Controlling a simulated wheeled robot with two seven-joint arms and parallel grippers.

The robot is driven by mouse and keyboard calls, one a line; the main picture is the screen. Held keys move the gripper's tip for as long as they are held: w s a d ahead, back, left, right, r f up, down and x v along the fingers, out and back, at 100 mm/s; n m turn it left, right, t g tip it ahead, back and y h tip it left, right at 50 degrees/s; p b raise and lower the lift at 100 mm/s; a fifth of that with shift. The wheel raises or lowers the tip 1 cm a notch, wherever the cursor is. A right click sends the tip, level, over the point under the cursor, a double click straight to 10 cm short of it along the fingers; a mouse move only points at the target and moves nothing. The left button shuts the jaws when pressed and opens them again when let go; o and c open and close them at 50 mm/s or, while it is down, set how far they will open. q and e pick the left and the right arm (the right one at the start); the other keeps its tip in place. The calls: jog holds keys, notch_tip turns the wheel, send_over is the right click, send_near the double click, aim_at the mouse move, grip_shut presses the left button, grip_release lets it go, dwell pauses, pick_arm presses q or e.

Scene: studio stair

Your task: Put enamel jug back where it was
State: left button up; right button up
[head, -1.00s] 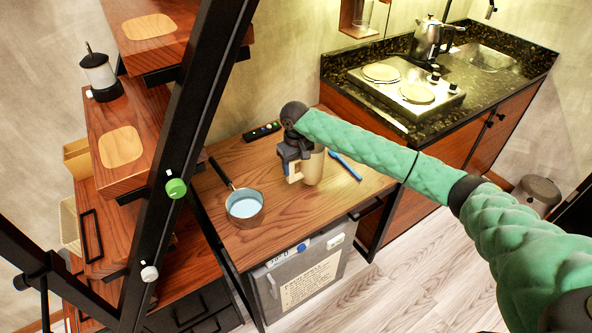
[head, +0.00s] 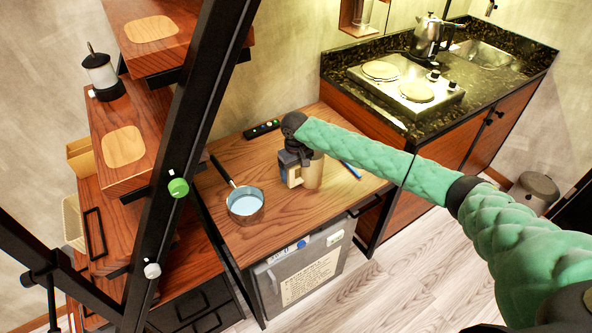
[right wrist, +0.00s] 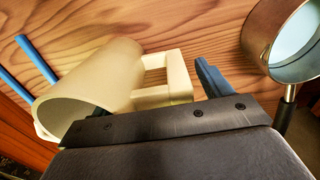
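The enamel jug (head: 314,172) is cream and stands on the wooden desk (head: 283,217), its handle towards the left of the head view. In the right wrist view the jug (right wrist: 118,75) shows its open mouth and squared handle. My right gripper (head: 297,160) is at the jug's top. In the right wrist view its blue finger (right wrist: 210,78) is beyond the handle, with a small gap. The other finger is mostly hidden at the jug's mouth, so the fingers look spread apart. My left gripper is out of view.
A saucepan (head: 245,203) with a blue inside stands left of the jug. A blue stick (head: 351,171) lies right of it. A dark strip with buttons (head: 262,129) lies at the desk's back. Black stair beams (head: 186,160) rise on the left. The desk's front is clear.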

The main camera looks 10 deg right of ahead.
jog(key=shift+r, duration=0.1)
jog(key=shift+r, duration=0.2)
notch_tip(320, 180, up, 10)
jog(key=b, duration=0.4)
jog(key=shift+r, duration=0.2)
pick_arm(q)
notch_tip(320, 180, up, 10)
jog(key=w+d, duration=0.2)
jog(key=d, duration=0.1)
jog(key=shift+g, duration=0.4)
pick_arm(e)
jog(key=shift+r, duration=0.7)
